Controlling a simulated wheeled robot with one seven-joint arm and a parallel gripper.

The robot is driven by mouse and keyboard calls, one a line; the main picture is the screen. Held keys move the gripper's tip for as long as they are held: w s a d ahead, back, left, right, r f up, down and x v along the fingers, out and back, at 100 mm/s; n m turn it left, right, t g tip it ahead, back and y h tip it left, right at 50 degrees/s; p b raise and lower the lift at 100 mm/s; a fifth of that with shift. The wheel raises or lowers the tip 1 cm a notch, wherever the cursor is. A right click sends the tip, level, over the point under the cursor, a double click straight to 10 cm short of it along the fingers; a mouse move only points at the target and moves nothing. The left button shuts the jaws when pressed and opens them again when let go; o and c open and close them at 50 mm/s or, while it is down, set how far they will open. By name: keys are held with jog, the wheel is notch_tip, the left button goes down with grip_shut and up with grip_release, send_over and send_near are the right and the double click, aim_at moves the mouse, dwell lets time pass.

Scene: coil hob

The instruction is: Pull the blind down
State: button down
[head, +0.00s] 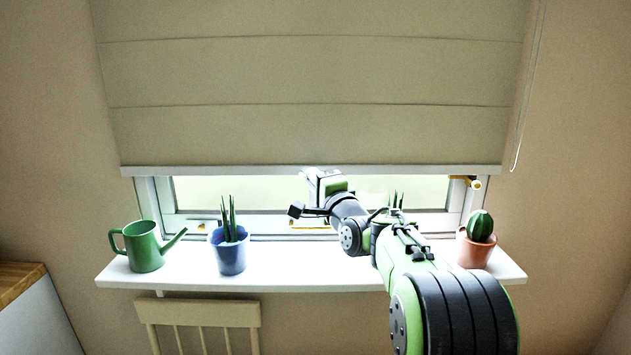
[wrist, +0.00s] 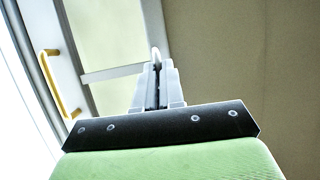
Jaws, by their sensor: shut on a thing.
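The tan fabric blind (head: 310,100) hangs over the upper part of the window, with a pale bottom bar (head: 220,170) along its lower edge. It fills the right side of the wrist view (wrist: 245,65). My gripper (head: 321,172) is at the middle of the bottom bar. In the wrist view, its grey fingers (wrist: 157,72) are closed together at the blind's lower edge, with a small pale loop-like piece (wrist: 155,53) at their tips. They are shut on this part of the blind; the fingers hide the exact hold.
A white sill (head: 300,278) below carries a green watering can (head: 143,247), a blue pot (head: 230,254) and a cactus in a terracotta pot (head: 475,252). The window handle (wrist: 65,85) is yellow. A chair (head: 198,315) stands beneath; a cord (head: 528,85) hangs at right.

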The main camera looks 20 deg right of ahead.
jog(key=shift+f, duration=0.45)
jog(key=c, duration=1.7)
grip_release()
jog(key=o, duration=0.4)
jog(key=shift+o, duration=0.2)
jog(key=shift+r, duration=0.1)
jog(key=s+f+b, duration=0.1)
jog(key=s, duration=1.4)
jog(key=shift+s+f+b, duration=0.3)
jog(key=shift+s+f, duration=0.05)
jog(key=shift+f, duration=0.05)
